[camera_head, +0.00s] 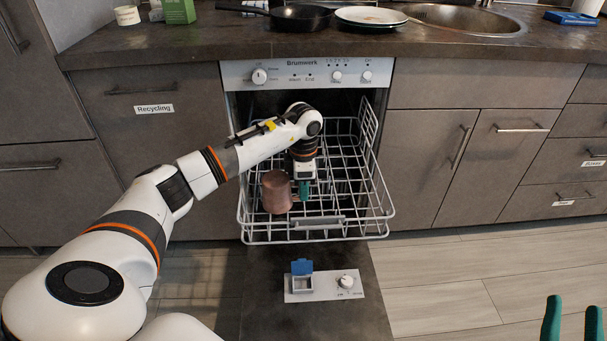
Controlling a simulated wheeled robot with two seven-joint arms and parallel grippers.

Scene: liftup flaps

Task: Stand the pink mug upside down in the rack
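The pink mug (276,193) is at the front left of the pulled-out dishwasher rack (318,236). It looks roughly upright on its axis, with the narrower end up; whether it rests on the wires is unclear. My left gripper (304,190) points down over the rack, its teal fingers close beside the mug's right side. The mug's handle is not visible, and I cannot tell whether the fingers are closed on it. My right gripper (572,322) is at the bottom right corner, its two teal fingers apart and empty, far from the rack.
The dishwasher door (310,317) is folded down below the rack. The rest of the rack looks empty. The counter (200,43) above holds a frying pan (300,17), plates (370,16), a green box (180,11) and a sink (465,18). Closed cabinets flank the dishwasher.

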